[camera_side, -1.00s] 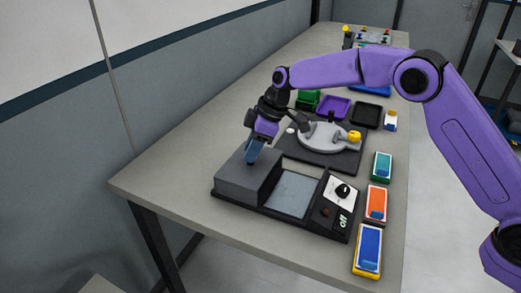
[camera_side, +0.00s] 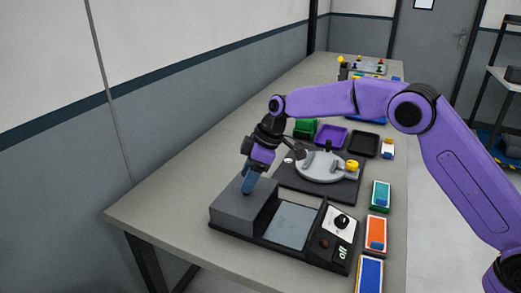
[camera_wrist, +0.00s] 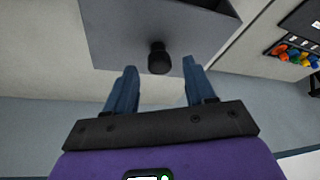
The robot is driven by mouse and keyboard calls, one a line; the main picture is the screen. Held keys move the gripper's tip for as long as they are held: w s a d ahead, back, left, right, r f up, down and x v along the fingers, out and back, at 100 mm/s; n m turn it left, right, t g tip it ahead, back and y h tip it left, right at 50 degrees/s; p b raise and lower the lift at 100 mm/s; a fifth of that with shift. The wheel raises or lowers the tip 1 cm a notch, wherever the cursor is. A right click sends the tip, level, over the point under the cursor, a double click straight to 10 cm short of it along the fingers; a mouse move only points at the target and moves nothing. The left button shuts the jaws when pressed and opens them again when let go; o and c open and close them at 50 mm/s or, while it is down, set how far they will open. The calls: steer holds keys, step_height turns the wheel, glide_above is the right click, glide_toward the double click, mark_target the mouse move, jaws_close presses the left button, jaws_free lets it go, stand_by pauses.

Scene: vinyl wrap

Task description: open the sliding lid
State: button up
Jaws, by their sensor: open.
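A black base on the table carries a grey box (camera_side: 242,212) at its left end, a flat grey panel (camera_side: 291,224) in the middle and a control panel (camera_side: 339,221) with a black knob at its right. I cannot tell for sure which part is the sliding lid. My gripper (camera_side: 248,184) points down at the box's top from its far side. In the wrist view, a short black knob (camera_wrist: 159,59) sticks out of a grey face (camera_wrist: 125,30). My gripper (camera_wrist: 157,75) has its two blue fingers apart, one on each side below the knob, with nothing held.
A round grey fixture (camera_side: 325,167) on a dark plate stands behind the box. Small coloured boxes line the right table edge, including an orange one (camera_side: 376,228). Green, purple (camera_side: 332,137) and black trays lie farther back. The table left of the box is clear.

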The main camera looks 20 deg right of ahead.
steer(key=v, duration=1.6)
steer(key=shift+r, duration=0.3)
steer(key=shift+s, duration=0.2)
steer(key=s+d+f+h, duration=0.1)
steer(key=s+d+f, duration=0.3)
steer(key=s, duration=0.9)
steer(key=s+d+f+m+h, duration=0.1)
steer(key=s+d+f, duration=0.3)
steer(key=s+d, duration=0.7)
steer(key=s+d+f+g+h, duration=0.1)
steer(key=s+d, duration=0.6)
steer(key=s, duration=0.9)
step_height(320, 180, down, 3)
steer(key=shift+s+d+r+m+h, duration=0.1)
steer(key=shift+s+d+m+h, duration=0.2)
steer(key=shift+s+d+h, duration=0.15)
